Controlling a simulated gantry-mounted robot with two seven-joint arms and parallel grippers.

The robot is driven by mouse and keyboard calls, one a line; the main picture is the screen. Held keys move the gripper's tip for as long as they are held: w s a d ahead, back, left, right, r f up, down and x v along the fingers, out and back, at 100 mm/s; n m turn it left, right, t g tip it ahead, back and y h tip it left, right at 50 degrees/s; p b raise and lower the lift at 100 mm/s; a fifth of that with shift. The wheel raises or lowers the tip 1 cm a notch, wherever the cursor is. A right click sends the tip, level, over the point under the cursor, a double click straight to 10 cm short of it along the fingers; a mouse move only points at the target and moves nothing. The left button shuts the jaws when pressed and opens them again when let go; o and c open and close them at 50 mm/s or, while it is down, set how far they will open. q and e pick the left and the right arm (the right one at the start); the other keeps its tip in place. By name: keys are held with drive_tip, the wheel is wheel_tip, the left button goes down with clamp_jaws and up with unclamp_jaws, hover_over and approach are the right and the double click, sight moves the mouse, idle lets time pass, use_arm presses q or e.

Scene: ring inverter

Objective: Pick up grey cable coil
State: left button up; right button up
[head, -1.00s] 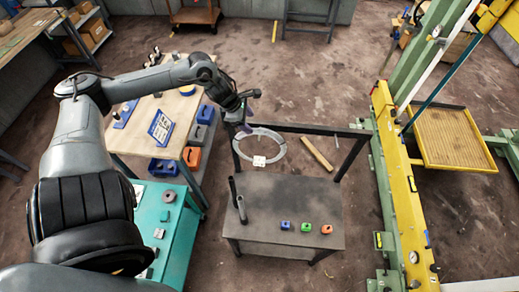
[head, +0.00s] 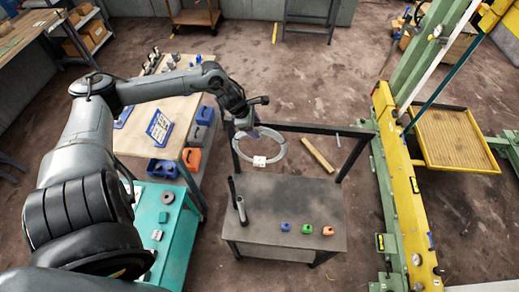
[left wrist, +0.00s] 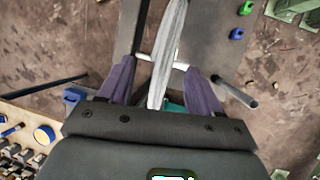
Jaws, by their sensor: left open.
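My right gripper is not in view.
The dark table (head: 285,205) carries small blue, green (head: 306,228) and red blocks and a black upright holder (head: 239,208). The black frame rail (head: 315,129) runs close to the gripper. A wooden bench (head: 145,90) stands left, a green and yellow press (head: 400,190) right.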

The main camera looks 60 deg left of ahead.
use_arm(q)
drive_tip(key=shift+w+d+f, duration=0.1)
drive_tip(key=shift+w+f, duration=0.1)
drive_tip(key=shift+f, duration=0.15)
clamp_jaws()
idle(0.3)
idle(1.0)
